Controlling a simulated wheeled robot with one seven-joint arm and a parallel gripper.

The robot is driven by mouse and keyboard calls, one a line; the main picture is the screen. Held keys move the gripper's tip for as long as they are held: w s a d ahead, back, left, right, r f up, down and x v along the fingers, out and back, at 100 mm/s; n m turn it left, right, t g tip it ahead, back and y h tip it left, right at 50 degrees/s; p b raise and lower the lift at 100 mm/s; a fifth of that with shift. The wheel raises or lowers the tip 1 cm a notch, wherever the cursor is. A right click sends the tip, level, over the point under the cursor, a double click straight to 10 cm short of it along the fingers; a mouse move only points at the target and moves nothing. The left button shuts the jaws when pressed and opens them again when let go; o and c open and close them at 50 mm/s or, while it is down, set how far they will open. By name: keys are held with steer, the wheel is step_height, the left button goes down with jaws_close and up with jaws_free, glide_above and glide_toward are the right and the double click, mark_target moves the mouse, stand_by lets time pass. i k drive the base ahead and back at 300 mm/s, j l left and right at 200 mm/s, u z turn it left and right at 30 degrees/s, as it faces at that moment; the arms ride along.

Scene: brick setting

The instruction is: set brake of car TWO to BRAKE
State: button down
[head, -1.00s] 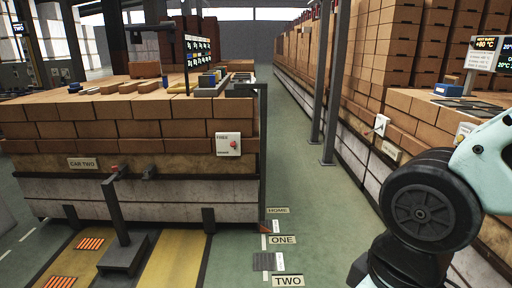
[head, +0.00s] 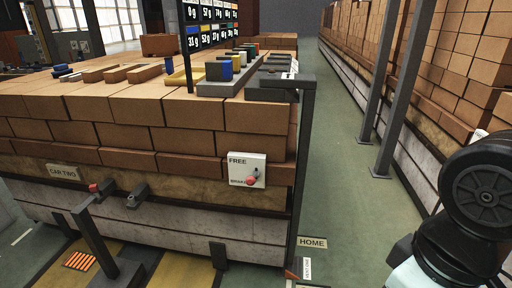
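Car TWO is a brick-stacked car with a pale lower body, and its name plate (head: 63,172) reads CAR TWO. A white brake panel (head: 240,162) is fixed to its near face by the right corner. The panel has FREE at the top and a partly covered word, likely BRAKE, lower down. A small lever with a red knob (head: 251,181) sticks out from the panel; the knob appears in the lower half, beside the lower word. The lever's exact setting is hard to tell. Part of my arm shows at the right edge; my gripper is out of view.
A grey post with a red-tipped handle (head: 94,187) stands before the car at left. Floor signs include HOME (head: 312,243). A green aisle (head: 345,180) is open to the right, with grey uprights (head: 384,90) and another brick-stacked row beyond it.

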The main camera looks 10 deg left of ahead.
mark_target(251, 181)
steer(key=i+l+u, duration=0.1)
steer(key=i+u, duration=0.15)
steer(key=i, duration=0.2)
steer(key=i+l+u, duration=0.2)
steer(key=i, duration=0.25)
steer(key=i+l+u, duration=0.25)
steer(key=i, duration=0.2)
